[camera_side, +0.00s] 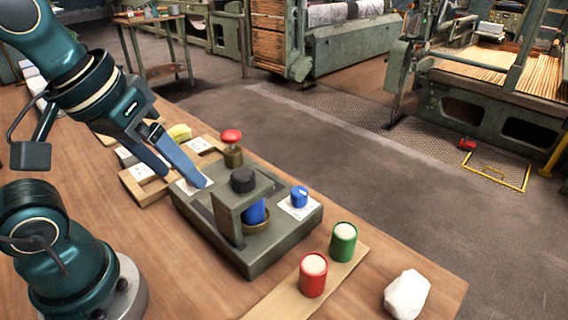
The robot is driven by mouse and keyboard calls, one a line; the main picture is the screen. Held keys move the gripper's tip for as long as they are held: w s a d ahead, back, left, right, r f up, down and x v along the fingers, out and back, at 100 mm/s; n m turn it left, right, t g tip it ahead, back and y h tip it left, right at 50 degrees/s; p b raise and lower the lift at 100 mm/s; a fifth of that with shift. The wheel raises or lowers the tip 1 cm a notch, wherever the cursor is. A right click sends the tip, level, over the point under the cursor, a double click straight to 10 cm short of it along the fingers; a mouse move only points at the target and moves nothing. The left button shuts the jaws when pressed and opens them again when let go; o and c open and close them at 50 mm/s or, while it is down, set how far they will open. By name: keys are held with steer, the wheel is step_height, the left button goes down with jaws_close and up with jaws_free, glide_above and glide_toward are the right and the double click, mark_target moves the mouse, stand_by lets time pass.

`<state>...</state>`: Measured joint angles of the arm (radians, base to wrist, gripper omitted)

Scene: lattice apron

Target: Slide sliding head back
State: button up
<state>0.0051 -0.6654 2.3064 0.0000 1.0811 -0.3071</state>
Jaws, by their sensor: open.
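The sliding head looks to be the grey-green bracket (228,214) with a black knob (243,180) on top. It stands on a grey-green base (274,256) on the wooden table. A blue cylinder (257,211) sits in a brass ring beneath and beside the head, partly hidden by it. My gripper (184,179) is open and empty, its two blue-grey fingers pointing down to the right. It is left of the head, near the base's left end. It appears apart from the head, but I cannot tell its height above the base.
A red mushroom button (231,137) stands behind the head. A red can (313,275) and a green can (343,242) stand on a board. A white lump (407,295) lies at the right.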

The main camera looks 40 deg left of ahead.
steer(key=w+d+r+n+g, duration=0.1)
steer(key=w+r+n+g, duration=0.2)
steer(key=w+r+n, duration=0.15)
steer(key=n+g, duration=0.1)
glide_above(242, 172)
step_height(242, 172, down, 2)
steer(key=shift+f, duration=0.2)
steer(key=shift+f+g, duration=0.4)
steer(key=shift+f, duration=2.6)
steer(key=shift+c, duration=0.4)
jaws_close()
